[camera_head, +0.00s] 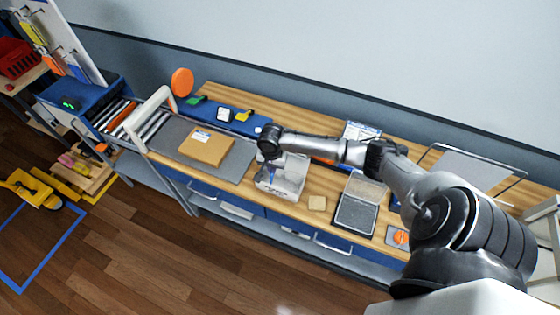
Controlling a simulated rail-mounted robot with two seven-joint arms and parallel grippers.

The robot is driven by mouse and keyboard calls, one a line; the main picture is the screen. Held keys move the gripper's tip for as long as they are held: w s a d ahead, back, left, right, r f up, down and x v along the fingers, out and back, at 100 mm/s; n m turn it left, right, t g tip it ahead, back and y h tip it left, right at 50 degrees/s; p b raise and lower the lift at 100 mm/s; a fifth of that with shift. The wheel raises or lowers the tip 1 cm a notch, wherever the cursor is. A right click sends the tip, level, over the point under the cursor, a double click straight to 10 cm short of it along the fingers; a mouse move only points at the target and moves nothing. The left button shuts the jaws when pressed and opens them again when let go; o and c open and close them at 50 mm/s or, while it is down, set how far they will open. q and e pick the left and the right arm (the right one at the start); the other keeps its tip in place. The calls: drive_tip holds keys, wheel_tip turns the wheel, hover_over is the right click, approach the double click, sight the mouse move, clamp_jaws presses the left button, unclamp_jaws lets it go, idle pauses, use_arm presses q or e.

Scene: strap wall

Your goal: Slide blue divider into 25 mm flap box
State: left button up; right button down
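My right arm reaches in from the right, and its pale gripper (277,186) points down over the front half of the wooden bench. Its fingers are too small and blended to tell whether they are open or shut, or hold anything. A flat brown cardboard box (206,147) with a white label lies on the grey mat, left of the gripper and apart from it. I cannot tell whether this is the 25 mm flap box. I cannot make out a blue divider for certain. My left gripper is not in view.
A blue strip (254,124) with small green, white and yellow items lies along the back. A white arch frame (150,112) stands at the mat's left end, beside rollers.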

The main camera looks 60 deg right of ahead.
drive_tip(key=d+f+m+b, duration=0.2)
drive_tip(key=d+f+b, duration=0.2)
drive_tip(key=f+b, duration=0.2)
drive_tip(key=shift+s+d+f+b, duration=0.25)
drive_tip(key=shift+d+b, duration=0.05)
idle(0.3)
idle(0.5)
drive_tip(key=shift+p, duration=0.7)
